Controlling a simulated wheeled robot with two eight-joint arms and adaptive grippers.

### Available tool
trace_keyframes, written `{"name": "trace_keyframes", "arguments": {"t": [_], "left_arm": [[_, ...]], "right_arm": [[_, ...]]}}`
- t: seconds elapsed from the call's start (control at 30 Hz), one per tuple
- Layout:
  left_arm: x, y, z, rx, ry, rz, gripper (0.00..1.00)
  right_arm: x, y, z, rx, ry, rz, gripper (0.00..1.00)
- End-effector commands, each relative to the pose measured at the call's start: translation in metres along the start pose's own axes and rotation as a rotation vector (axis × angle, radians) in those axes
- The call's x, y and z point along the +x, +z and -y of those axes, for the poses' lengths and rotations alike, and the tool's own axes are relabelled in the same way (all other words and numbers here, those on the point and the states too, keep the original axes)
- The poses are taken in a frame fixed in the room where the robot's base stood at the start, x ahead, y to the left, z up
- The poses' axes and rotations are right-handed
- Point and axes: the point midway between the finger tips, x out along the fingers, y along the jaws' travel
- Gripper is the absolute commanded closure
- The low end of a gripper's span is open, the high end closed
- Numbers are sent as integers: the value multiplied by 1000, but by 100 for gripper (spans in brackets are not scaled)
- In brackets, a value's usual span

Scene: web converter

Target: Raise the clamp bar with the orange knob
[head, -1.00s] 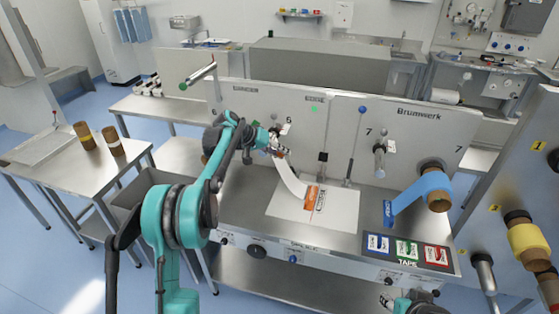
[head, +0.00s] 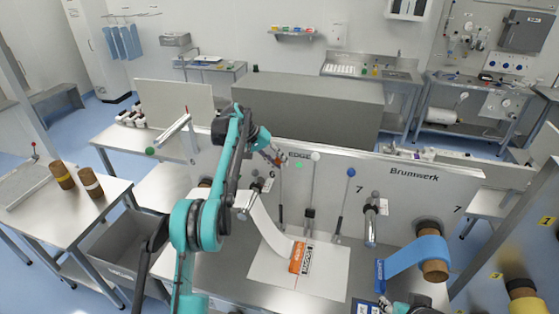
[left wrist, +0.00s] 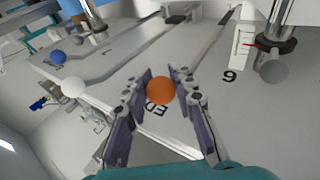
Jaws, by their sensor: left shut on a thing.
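In the left wrist view the orange knob (left wrist: 160,90) lies between the two fingers of my left gripper (left wrist: 160,95), which is shut on it. In the head view my left gripper (head: 278,160) is at the panel's upper part, beside the EDGE label. A thin rod (head: 281,205) runs down below it. The orange knob is hardly distinguishable there, and I cannot make out the clamp bar clearly. My right arm's end (head: 410,307) shows at the bottom edge; its fingers are not clear.
A white-knobbed lever (head: 315,157) and a blue-knobbed lever (head: 350,172) stand just right of my left gripper. A blue roll (head: 432,252) is at the right.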

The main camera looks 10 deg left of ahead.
Motion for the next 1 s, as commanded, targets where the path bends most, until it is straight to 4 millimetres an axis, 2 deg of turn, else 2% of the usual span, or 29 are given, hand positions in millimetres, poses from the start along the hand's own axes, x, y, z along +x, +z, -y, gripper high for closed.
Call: {"name": "trace_keyframes", "arguments": {"t": [0.03, 0.4, 0.43, 0.5, 0.83, 1.0], "left_arm": [[-5, -6, -3, -1, 7, -25, 100], [-8, -6, -4, -1, 10, -27, 100], [-8, -6, -4, -1, 10, -27, 72], [-8, -6, -4, -1, 11, -27, 54], [-8, -5, -3, -1, 8, -21, 53], [-30, -6, -2, -3, 8, -21, 53]], "right_arm": [[-1, -1, 0, 0, 0, 0, 60], [-2, -2, 0, 0, 0, 0, 60], [-2, -2, 0, 0, 0, 0, 60], [-2, -2, 0, 0, 0, 0, 60], [-2, -1, 0, 0, 0, 0, 60], [-2, -1, 0, 0, 0, 0, 60]]}}
